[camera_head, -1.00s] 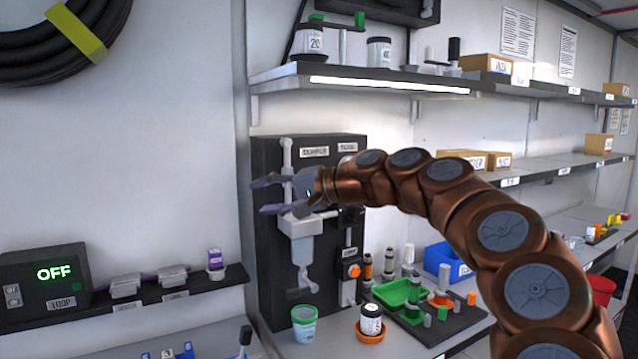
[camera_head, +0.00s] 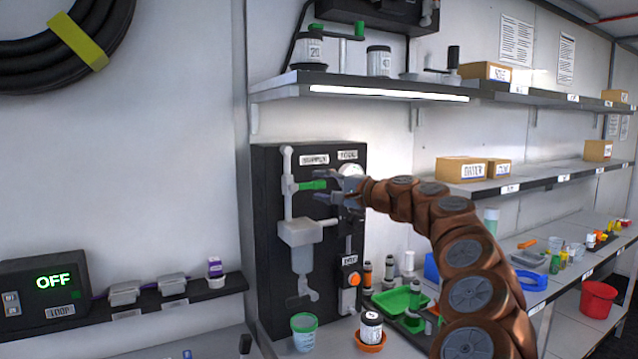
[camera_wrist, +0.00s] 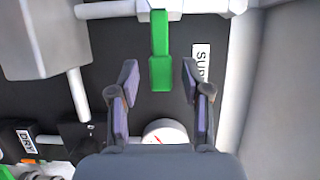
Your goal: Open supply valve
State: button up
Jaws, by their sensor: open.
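The supply valve's green lever handle (camera_head: 312,184) sits on the white pipe of the black wall panel (camera_head: 270,230). In the wrist view the green handle (camera_wrist: 160,60) points from a white pipe toward my gripper. A white label (camera_wrist: 201,62) reading "SUP" shows right of it, partly hidden by a finger. My gripper (camera_head: 325,190) is open and empty, just right of the handle in the head view. In the wrist view my gripper (camera_wrist: 159,80) has its two fingers on either side of the handle's free end, with gaps on both sides.
A round gauge (camera_wrist: 165,131) shows between the fingers. A grey cylinder body (camera_head: 300,232) hangs below the handle. A teal cup (camera_head: 304,330) and a white jar (camera_head: 371,325) stand below the panel. A lit shelf (camera_head: 370,88) overhangs it.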

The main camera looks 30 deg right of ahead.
jog(key=shift+w+a, duration=0.25)
jog(key=shift+w, duration=0.4)
grip_shut()
dwell(0.4)
